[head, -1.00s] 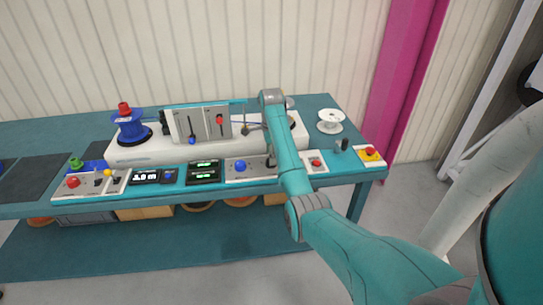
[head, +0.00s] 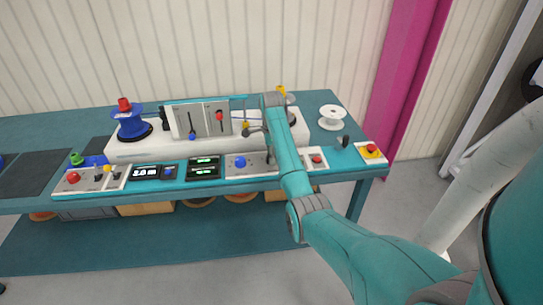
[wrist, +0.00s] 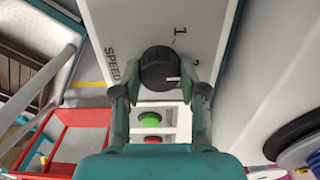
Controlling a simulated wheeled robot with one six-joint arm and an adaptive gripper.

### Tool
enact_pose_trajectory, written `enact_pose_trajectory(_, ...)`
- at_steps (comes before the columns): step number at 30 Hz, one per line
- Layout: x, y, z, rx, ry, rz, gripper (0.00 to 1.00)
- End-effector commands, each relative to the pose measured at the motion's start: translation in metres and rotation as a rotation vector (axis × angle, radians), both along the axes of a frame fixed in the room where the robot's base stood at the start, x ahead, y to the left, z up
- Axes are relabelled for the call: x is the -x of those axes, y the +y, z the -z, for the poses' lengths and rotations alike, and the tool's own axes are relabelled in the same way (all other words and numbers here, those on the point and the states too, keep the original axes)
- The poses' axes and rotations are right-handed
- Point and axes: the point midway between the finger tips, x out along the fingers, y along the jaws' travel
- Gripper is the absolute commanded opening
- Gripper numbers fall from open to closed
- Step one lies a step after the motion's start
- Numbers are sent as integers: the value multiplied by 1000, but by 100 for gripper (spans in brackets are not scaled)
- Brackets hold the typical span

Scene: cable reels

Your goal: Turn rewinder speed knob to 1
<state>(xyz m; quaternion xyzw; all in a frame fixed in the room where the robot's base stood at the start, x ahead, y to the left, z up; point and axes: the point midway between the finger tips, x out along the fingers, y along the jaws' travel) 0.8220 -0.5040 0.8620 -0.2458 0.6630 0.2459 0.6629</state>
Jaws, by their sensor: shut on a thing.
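The black rewinder speed knob (wrist: 158,66) sits on a pale panel (wrist: 150,20) in the wrist view. The panel is marked SPEED at the left, 1 above right of the knob, and a partly hidden 2 at the right. A white mark shows on the knob's lower right side, away from the 1. My gripper (wrist: 161,76) is shut on the knob, a finger at each side. In the head view my arm covers the knob and most of the gripper, above the bench panel (head: 262,171).
Below the knob are a green button (wrist: 149,120) and a red button. The teal bench (head: 80,201) carries a blue reel (head: 131,124), a white spool (head: 332,117), displays (head: 204,168) and levers. A red emergency button (head: 371,149) is at the right end.

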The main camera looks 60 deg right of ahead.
Motion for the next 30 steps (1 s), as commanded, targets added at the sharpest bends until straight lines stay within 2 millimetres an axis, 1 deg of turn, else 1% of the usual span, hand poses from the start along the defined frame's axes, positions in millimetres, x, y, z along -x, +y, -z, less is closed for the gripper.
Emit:
enact_pose_trajectory(5,0,0,0,1,-1,-35,7)
enact_pose_trajectory(11,0,0,0,1,-1,-143,7)
enact_pose_trajectory(30,0,0,1,0,0,-723,7)
